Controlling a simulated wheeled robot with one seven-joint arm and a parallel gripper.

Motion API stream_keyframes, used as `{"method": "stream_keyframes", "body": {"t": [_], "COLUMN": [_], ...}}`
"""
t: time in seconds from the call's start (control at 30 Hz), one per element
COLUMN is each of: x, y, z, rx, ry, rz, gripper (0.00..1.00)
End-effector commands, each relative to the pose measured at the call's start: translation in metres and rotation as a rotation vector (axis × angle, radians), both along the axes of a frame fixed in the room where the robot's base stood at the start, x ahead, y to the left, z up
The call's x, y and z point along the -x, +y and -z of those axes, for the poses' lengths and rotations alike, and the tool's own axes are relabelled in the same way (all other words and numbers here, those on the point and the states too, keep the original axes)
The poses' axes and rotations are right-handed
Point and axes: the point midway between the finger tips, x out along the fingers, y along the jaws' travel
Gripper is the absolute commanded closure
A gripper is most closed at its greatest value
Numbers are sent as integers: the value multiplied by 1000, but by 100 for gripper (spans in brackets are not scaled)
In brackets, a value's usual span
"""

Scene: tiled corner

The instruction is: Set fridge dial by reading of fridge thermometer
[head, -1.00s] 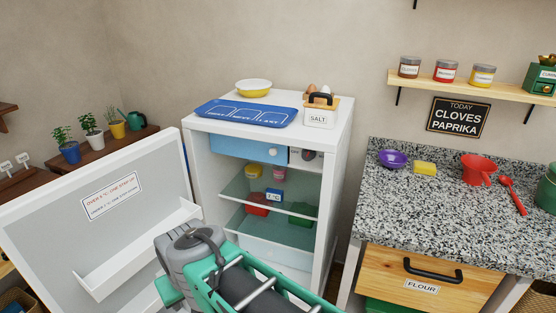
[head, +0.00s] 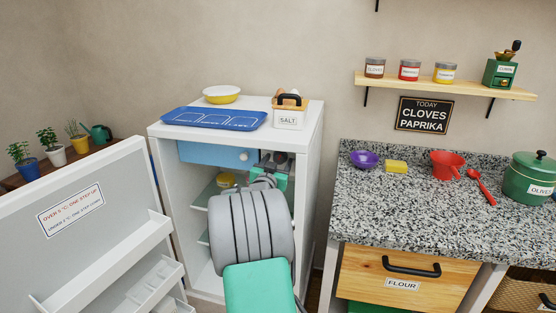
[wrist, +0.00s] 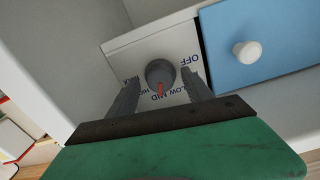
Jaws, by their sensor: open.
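The white fridge (head: 313,180) stands open, with a grey dial (wrist: 160,72) on its upper panel right of a blue drawer. In the wrist view the dial's red mark points down towards MID; OFF and LOW are also legible. My gripper (wrist: 160,80) is open, its fingers on either side of the dial; I cannot tell whether they touch it. In the head view my gripper (head: 272,172) is at the fridge's upper right, hiding the dial. The thermometer is hidden behind my arm. A door sign (head: 71,210) gives one step up and one step down rules.
The open fridge door (head: 120,190) fills the left. The blue drawer (head: 212,153) with a white knob is beside the dial. A granite counter (head: 420,215) stands to the right.

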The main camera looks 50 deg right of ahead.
Motion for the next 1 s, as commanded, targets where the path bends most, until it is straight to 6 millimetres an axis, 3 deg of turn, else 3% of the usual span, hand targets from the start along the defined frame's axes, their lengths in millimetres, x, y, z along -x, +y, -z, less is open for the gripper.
{"method": "stream_keyframes", "body": {"t": [0.33,1.0], "x": [-4,-4], "y": [-8,-7], "z": [0,0], "rx": [0,-1], "ry": [0,0], "rz": [-2,-1], "gripper": [42,97]}}
